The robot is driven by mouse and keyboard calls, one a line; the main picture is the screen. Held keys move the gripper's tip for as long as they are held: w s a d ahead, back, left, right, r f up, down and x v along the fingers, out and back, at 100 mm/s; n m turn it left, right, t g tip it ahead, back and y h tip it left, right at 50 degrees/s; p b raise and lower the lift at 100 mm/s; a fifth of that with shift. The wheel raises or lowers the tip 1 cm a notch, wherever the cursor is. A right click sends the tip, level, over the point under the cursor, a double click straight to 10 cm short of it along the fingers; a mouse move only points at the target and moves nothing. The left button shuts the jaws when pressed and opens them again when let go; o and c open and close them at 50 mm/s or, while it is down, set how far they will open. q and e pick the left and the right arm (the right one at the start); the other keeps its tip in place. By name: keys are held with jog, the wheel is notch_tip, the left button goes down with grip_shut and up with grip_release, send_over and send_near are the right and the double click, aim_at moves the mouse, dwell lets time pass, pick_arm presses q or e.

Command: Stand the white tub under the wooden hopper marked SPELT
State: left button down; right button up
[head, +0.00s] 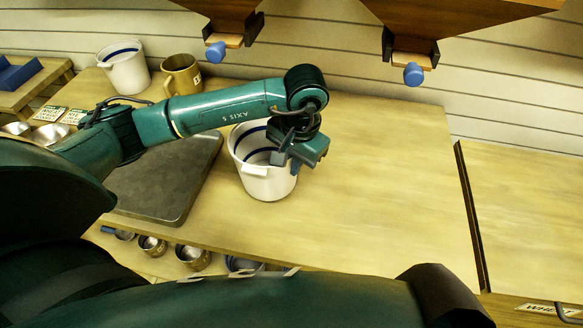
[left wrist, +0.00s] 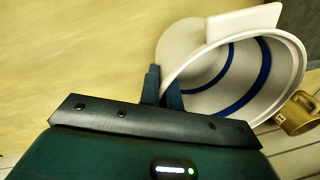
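A white tub (head: 256,182) with dark blue bands inside and a tab handle is at the middle of the bench, right of a dark plate. My left gripper (head: 289,157) is at its right rim. In the left wrist view, the fingers (left wrist: 163,88) pinch the tub's wall (left wrist: 193,58), one inside and one outside. I cannot tell whether the tub touches the bench. Two wooden hoppers, left (head: 222,8) and right (head: 450,14), hang above the back of the bench; no marking shows on either. My right gripper is out of view.
Another white tub (head: 123,72) and a brass mug (head: 181,76) stand at the back left. The dark plate (head: 165,185) lies left of the held tub. Bench (head: 385,185) to the right is clear, up to a dark strip (head: 470,215). Metal cups (head: 193,256) sit below the front edge.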

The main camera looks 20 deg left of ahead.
aim_at(291, 183)
pick_arm(q)
notch_tip(291, 183, down, 3)
jog(key=shift+f, duration=0.3)
jog(key=c, duration=1.6)
grip_release()
jog(key=shift+r, duration=0.15)
